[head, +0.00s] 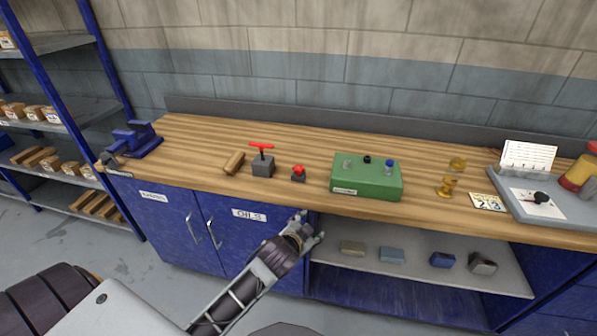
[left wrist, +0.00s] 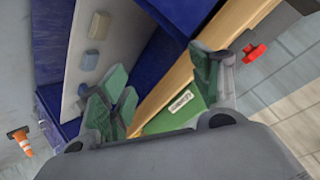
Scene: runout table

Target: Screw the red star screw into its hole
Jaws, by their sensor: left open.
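A red star-shaped knob (head: 298,170) sits on a small dark block (head: 298,179) near the front edge of the wooden worktop. Left of it, a red T-shaped handle (head: 261,147) stands upright on a larger grey block (head: 263,167). My left gripper (head: 309,232) is open and empty in front of the worktop edge, below the red knob and apart from it. The left wrist view shows its green fingers spread (left wrist: 165,95). A red piece (left wrist: 255,53) shows there, but I cannot tell which one. The screw's hole cannot be made out. My right gripper is not in view.
A green box (head: 367,180) with grey, black and blue knobs stands to the right. A wooden block (head: 234,162) and blue vise (head: 135,138) are left. Brass pieces (head: 447,187) and a grey tray (head: 555,211) are right. The open shelf (head: 420,271) below holds several blocks.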

